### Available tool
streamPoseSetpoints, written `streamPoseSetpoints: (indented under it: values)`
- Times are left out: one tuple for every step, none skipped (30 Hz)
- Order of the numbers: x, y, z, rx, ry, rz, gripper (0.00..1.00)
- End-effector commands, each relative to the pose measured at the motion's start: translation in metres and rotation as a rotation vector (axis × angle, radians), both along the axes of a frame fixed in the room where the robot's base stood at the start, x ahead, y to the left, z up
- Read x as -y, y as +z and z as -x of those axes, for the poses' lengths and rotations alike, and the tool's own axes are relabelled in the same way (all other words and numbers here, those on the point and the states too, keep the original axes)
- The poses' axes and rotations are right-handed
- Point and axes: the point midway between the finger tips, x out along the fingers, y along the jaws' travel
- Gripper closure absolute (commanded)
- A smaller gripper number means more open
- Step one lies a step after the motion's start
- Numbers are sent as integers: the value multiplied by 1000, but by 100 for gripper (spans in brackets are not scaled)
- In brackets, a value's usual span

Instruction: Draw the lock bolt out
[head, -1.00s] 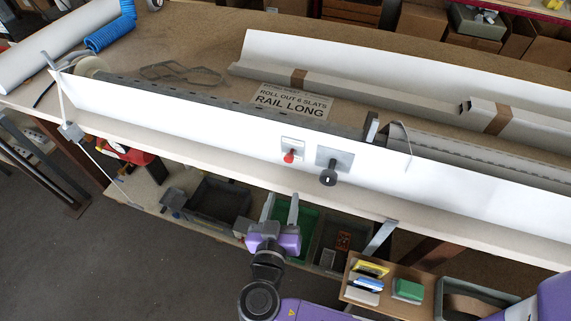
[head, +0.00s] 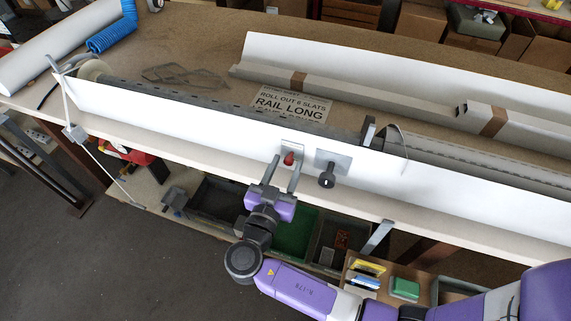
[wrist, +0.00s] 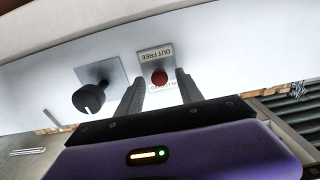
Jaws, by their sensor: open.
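The lock bolt shows as a red knob (head: 289,159) on a small light plate on the front of the long white panel (head: 215,129). In the wrist view the red knob (wrist: 159,77) sits on a plate (wrist: 157,61) lettered "OUT FREE". My gripper (head: 283,172) is open, its two grey fingers pointing up at the knob. In the wrist view the gripper (wrist: 157,83) has one finger on each side of the knob, with gaps between; I cannot tell how far its tips reach along the knob.
A black knob (head: 326,180) on a grey plate stands just right of the red knob and also shows in the wrist view (wrist: 90,98). A sign (head: 290,102) lies on the bench behind the panel. Bins and a small tray with sponges (head: 404,289) are below the bench edge.

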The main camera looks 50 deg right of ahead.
Motion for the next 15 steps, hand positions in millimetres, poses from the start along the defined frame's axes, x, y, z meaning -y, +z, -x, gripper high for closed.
streamPoseSetpoints:
  values:
    - [1,0,0,0,0,0,56]
    - [1,0,0,0,0,0,56]
    - [1,0,0,0,0,0,56]
    - [1,0,0,0,0,-1,56]
    - [1,0,0,0,0,-1,56]
    - [1,0,0,0,0,-1,56]
    - [1,0,-1,0,0,-1,56]
    - [1,0,0,0,0,-1,60]
    - [1,0,0,0,0,-1,68]
    - [1,0,0,0,0,-1,74]
    - [1,0,0,0,0,-1,80]
    - [1,0,0,0,0,-1,88]
    - [1,0,0,0,0,-1,94]
    - [1,0,0,0,0,-1,100]
    - [1,0,0,0,0,-1,100]
